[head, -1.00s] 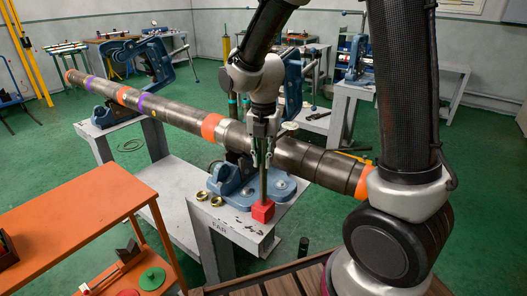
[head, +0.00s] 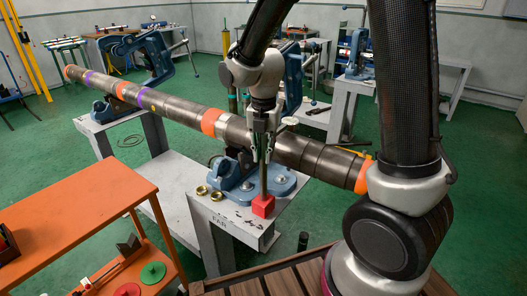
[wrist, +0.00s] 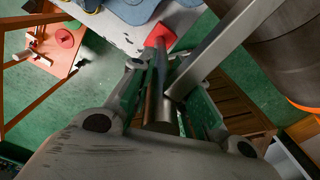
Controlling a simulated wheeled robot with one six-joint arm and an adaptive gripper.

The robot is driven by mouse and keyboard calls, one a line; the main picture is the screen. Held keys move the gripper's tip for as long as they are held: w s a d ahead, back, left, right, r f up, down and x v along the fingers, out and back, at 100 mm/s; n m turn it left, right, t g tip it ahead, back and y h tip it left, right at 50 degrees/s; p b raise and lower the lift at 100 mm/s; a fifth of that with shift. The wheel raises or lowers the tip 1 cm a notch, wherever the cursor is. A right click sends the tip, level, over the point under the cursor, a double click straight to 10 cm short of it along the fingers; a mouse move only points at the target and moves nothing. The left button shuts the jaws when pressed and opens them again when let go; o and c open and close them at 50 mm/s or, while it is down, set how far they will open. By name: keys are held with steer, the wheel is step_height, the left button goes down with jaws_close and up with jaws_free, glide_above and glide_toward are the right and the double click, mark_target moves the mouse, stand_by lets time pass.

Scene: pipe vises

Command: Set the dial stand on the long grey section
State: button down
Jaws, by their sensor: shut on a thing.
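The dial stand has a red block base (head: 263,205), an upright grey post and a round pale dial (head: 290,121) near its top. My gripper (head: 262,150) is shut on the post. The red base also shows in the wrist view (wrist: 160,38), at the far end of the post. It appears over the near bench's corner; I cannot tell whether it touches. The long grey pipe (head: 175,108) runs from back left to front right, with orange and purple bands. A pipe length (head: 310,155) passes just behind my gripper; the gripper hides part of it.
The pipe rests in blue vises, one (head: 240,180) on the near grey bench (head: 220,215) marked FAR. Two brass rings (head: 208,192) lie on that bench. An orange cart (head: 70,215) stands front left.

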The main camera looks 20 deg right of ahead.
steer(key=shift+f, duration=0.35)
stand_by(0.6)
steer(key=c, duration=1.3)
jaws_free()
steer(key=shift+o, duration=0.2)
steer(key=shift+r, duration=3.5)
